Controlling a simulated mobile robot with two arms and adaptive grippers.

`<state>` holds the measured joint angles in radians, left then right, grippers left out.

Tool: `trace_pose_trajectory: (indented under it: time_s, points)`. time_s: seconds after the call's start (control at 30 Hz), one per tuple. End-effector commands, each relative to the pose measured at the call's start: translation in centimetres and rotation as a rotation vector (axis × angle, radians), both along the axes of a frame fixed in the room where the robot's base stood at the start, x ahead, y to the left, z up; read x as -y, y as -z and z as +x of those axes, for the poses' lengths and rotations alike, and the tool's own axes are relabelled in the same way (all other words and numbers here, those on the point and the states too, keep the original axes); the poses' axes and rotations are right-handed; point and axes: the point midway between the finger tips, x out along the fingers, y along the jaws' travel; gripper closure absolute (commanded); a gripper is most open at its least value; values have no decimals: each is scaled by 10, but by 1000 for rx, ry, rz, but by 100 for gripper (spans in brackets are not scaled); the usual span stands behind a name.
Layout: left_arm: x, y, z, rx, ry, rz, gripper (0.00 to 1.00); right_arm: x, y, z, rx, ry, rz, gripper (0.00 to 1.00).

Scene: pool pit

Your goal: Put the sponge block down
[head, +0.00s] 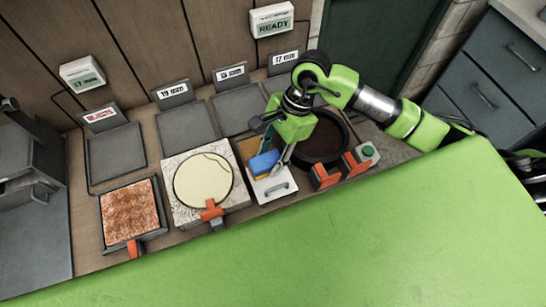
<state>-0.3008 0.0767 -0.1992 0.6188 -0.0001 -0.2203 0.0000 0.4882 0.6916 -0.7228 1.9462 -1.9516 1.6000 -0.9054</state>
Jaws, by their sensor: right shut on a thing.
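My right arm comes in from the right and the gripper points down, shut on the block. A white tray-like piece with a handle (273,191) lies just under and in front of the block. I cannot tell whether the block touches it. Part of the block is hidden by the gripper. My left gripper is not in view.
A round dark basin (322,142) stands just right of the gripper, with red-orange blocks (325,176) and a green button box (367,153) nearby. Left are a stone slab with a pale disc (203,178) and a reddish tray (131,213). Labelled grey pads (187,128) lie behind.

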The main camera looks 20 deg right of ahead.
Motion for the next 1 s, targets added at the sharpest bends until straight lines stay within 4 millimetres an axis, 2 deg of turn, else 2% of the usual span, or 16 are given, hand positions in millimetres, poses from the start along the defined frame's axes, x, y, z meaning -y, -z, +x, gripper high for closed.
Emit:
trace_pose_trajectory:
  time_s: [0.2, 0.3, 0.43, 0.8, 0.83, 0.9, 1.0]
  points:
    - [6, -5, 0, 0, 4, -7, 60, 10, 15, 8, -3, 2, 0, 98]
    - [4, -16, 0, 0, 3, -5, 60, 8, 28, 6, -6, 0, 2, 98]
    - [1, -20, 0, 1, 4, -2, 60, 8, 42, 7, -1, 0, 2, 98]
    - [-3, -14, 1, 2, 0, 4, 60, 8, 48, 8, 2, -1, 0, 98]
    - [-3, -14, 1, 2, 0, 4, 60, 8, 48, 8, 2, -1, 0, 62]
    - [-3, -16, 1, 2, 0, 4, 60, 8, 47, 8, 0, -1, 1, 46]
    - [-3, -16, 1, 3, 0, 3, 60, 8, 47, 8, 0, -1, 1, 46]
